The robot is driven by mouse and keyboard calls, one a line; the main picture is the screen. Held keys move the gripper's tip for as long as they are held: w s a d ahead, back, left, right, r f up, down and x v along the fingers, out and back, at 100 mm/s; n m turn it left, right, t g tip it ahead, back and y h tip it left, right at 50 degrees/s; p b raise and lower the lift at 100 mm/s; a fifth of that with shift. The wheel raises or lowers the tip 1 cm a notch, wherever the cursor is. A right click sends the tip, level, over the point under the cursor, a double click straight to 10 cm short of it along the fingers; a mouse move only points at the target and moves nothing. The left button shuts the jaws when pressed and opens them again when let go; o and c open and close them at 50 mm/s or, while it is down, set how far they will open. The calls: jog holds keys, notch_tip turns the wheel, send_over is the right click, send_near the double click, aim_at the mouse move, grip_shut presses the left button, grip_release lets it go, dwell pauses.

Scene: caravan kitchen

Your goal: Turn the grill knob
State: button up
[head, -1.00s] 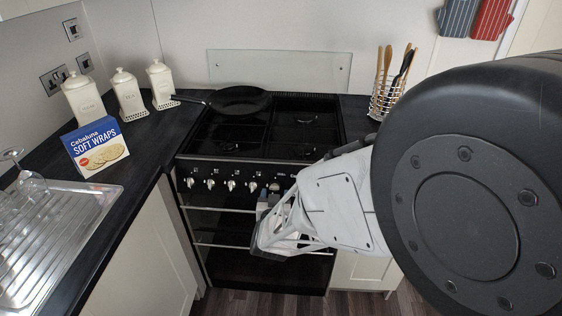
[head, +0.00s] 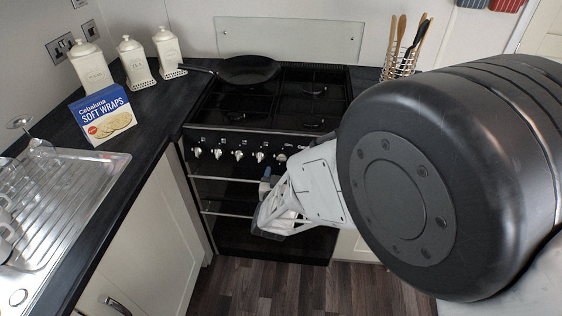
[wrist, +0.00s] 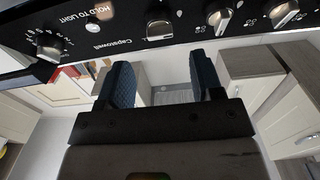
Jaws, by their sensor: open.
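The cooker's control panel (head: 228,145) carries a row of silver knobs; I cannot read which is the grill knob. In the head view a right-hand knob (head: 281,158) sits just above and right of my gripper (head: 266,180). My gripper is open and empty, in front of the cooker just below the knob row. In the wrist view its two blue fingers (wrist: 162,68) point up toward the panel. A silver knob (wrist: 160,28) lies ahead of the gap between them, apart from both. Another knob (wrist: 219,17) is to its right. A numbered dial (wrist: 48,46) is at left.
A black pan (head: 249,69) sits on the hob (head: 270,105). Rails (head: 225,213) cross the cooker front below the panel. A wraps box (head: 103,115), canisters (head: 137,62) and a steel drainer (head: 75,200) stand left. A utensil holder (head: 396,72) stands at the back right.

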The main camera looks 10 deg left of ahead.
aim_at(281, 160)
jog(key=shift+w, duration=3.2)
jog(key=c, duration=0.9)
